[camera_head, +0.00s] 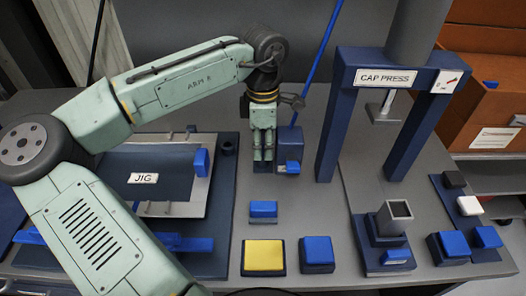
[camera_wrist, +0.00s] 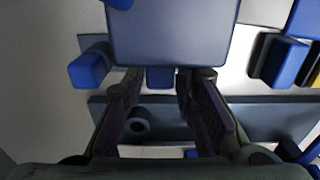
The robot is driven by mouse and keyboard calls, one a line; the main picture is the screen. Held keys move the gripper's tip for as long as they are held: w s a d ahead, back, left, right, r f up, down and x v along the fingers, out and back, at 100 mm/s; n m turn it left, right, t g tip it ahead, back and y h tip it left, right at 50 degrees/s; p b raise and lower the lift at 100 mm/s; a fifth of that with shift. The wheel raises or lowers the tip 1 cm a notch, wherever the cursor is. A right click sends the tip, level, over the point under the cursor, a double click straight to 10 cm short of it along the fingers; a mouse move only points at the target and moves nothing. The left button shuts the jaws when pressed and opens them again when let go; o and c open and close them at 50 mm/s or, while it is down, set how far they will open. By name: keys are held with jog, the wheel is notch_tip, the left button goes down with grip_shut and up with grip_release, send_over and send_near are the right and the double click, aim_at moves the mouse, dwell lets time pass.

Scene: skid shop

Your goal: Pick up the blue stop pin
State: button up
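My gripper (camera_head: 262,158) points down at the left side of a blue-grey box (camera_head: 289,142) near the middle of the bench. In the wrist view my gripper (camera_wrist: 163,78) shows two dark fingers apart, with a gap between the tips. A small blue end (camera_wrist: 160,77) shows in that gap, just below the box (camera_wrist: 170,38), with space beside it. It may be the stop pin, but its shape is mostly hidden. A blue block (camera_head: 292,167) sits low at the box's front. I cannot tell for certain which blue piece is the stop pin.
The jig (camera_head: 228,200) lies left of my gripper, with a dark ring (camera_head: 228,145) at its corner. A slanted blue rod (camera_head: 325,55) rises by the box. The cap press (camera_head: 335,120) stands right. Blue and yellow (camera_head: 264,256) buttons line the front.

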grip_shut()
jog(key=shift+r, duration=0.15)
